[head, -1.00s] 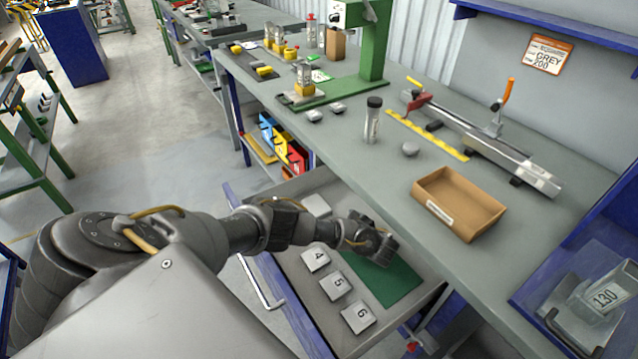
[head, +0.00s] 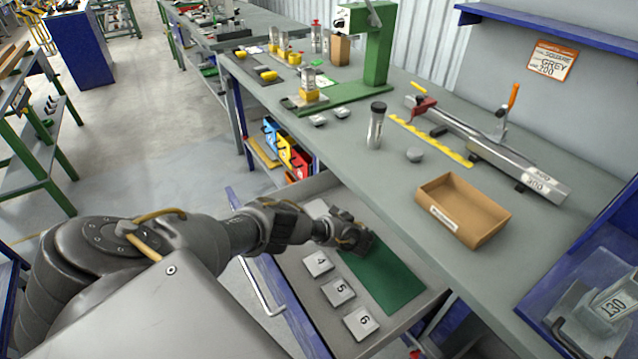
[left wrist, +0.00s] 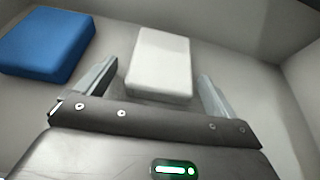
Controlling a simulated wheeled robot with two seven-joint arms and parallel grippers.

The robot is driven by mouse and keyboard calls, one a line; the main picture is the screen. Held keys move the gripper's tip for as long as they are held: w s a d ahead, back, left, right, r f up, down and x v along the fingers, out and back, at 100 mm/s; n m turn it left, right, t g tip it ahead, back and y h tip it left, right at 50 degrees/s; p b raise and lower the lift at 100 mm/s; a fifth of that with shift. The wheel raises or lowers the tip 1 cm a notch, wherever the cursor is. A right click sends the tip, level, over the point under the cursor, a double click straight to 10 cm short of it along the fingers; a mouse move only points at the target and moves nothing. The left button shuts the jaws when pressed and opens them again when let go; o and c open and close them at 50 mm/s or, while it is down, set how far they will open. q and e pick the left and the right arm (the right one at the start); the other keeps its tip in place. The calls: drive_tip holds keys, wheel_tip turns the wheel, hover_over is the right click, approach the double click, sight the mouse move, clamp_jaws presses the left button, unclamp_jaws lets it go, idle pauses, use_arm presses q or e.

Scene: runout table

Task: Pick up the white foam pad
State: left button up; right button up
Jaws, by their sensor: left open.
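The white foam pad (left wrist: 160,62) is a pale block lying on a grey floor in the left wrist view. My left gripper (left wrist: 158,78) is open, with one finger on each side of the pad's near part; I cannot tell whether either finger touches it. In the head view my left gripper (head: 352,238) is low in the open drawer, at the far end of the green mat (head: 388,282). I cannot make out the white pad for sure there, as the gripper and wrist cover that spot. My right gripper is not in view.
A blue block (left wrist: 45,44) lies left of the pad.

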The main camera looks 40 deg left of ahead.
sight(324, 210)
use_arm(q)
drive_tip(key=c, duration=1)
drive_tip(key=shift+c, duration=0.2)
drive_tip(key=shift+a, duration=0.1)
drive_tip(key=shift+r, duration=0.45)
wheel_tip(324, 210, up, 3)
drive_tip(key=shift+f+p, duration=0.1)
drive_tip(key=shift+p, duration=0.7)
drive_tip(key=s+a+r+p, duration=0.2)
drive_tip(key=s+r, duration=0.7)
drive_tip(key=s, duration=0.4)
drive_tip(key=shift+s+r, duration=0.15)
drive_tip(key=shift+s, duration=0.25)
